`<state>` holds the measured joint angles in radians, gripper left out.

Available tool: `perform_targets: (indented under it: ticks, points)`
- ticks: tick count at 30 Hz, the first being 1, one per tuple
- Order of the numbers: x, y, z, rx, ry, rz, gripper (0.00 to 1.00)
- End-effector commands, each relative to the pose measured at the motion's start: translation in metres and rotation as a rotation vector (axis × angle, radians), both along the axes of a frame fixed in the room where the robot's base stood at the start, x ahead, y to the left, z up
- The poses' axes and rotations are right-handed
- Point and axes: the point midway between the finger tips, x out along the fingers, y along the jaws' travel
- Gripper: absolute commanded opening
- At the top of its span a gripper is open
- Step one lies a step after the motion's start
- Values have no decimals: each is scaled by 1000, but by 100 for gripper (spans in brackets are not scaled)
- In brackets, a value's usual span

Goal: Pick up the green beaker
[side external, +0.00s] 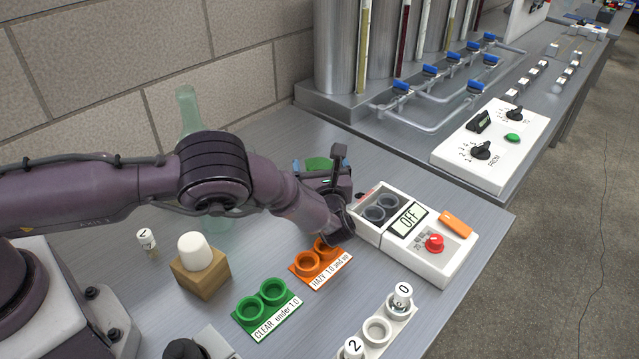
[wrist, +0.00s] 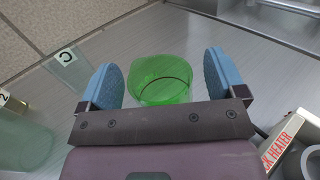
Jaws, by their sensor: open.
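The green beaker (side external: 317,163) is clear green plastic or glass. In the side view it stands behind my gripper (side external: 323,172), which hides most of it. In the wrist view the green beaker (wrist: 163,92) is upright on the grey bench, seen from above at a slant. The two blue finger pads of my gripper (wrist: 162,82) are spread apart, one to each side of the beaker in the picture, with a gap on both sides. The gripper is open and empty. The lower near part of the beaker is hidden by the gripper body.
A white block heater (side external: 420,245) with an OFF display stands close right of my gripper. Orange holders (side external: 320,262) and green holders (side external: 262,305) lie in front. A tall pale glass bottle (side external: 188,112) stands behind my arm. Bare bench lies beyond the beaker.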

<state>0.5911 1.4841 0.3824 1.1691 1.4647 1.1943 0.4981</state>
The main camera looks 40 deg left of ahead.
Motion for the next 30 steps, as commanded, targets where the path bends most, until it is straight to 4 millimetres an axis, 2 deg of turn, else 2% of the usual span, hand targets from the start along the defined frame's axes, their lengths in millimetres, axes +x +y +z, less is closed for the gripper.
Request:
perform_targets:
  ticks: [7, 14, 25, 30]
  points:
    - [1, 2, 0, 0, 0, 0, 89]
    - [1, 1, 0, 0, 0, 0, 36]
    - [1, 1, 3, 1, -1, 0, 36]
    - [1, 1, 20, 1, -2, 0, 36]
